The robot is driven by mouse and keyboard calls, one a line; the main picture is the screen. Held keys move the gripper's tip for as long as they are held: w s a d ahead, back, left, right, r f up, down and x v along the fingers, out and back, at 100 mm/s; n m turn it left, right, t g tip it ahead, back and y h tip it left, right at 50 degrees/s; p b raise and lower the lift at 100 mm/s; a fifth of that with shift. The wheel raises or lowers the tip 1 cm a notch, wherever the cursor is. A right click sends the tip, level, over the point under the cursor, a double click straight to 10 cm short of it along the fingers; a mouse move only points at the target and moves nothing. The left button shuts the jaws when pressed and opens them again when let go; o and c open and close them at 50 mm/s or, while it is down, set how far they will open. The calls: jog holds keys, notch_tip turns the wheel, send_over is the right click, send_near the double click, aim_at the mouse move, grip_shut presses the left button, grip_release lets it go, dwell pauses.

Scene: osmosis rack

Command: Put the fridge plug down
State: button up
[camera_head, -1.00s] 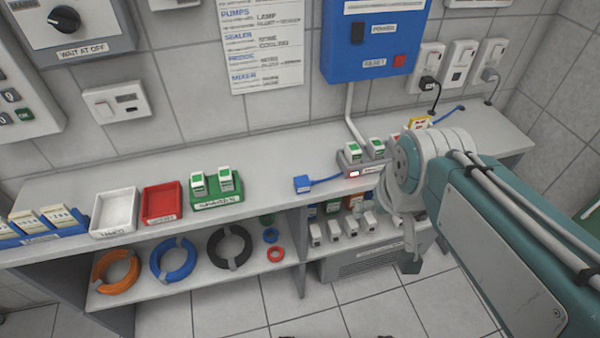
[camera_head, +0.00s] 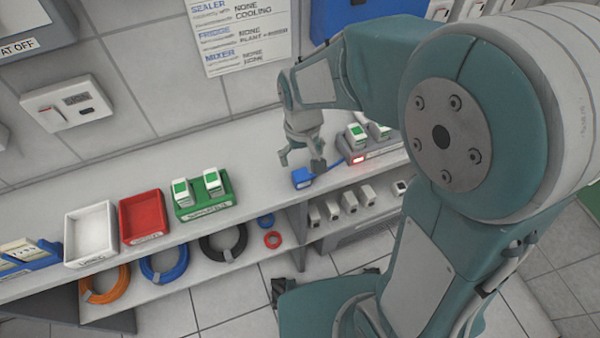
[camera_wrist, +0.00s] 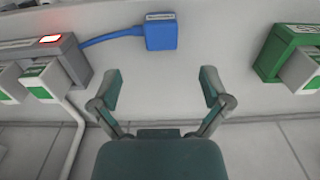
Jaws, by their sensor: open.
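A blue block-shaped plug (camera_head: 302,178) lies on the countertop, with a blue cord running from it to a grey socket strip with a lit red switch (camera_head: 358,159). Its label is too small to read. In the wrist view the blue plug (camera_wrist: 161,31) is at the top centre, just beyond my fingertips, with a gap of bare counter between. My gripper (camera_head: 301,162) is above the counter close to the plug; in the wrist view my gripper (camera_wrist: 160,88) has its two fingers spread wide with nothing between them.
A green holder (camera_head: 207,210) with two white plugs stands to the left, then a red tray (camera_head: 142,237) and a white tray (camera_head: 88,262). White plugs (camera_head: 355,138) stand in the grey strip. Coiled cables lie on the shelf below. The counter between plug and green holder is clear.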

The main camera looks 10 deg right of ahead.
aim_at(301, 173)
jog(key=f, duration=0.6)
jog(key=shift+s+a+f, duration=0.15)
jog(key=shift+a+f, duration=0.05)
jog(key=shift+f, duration=0.05)
jog(key=shift+d+f, duration=0.1)
jog(key=shift+f, duration=0.4)
jog(key=c, duration=1.2)
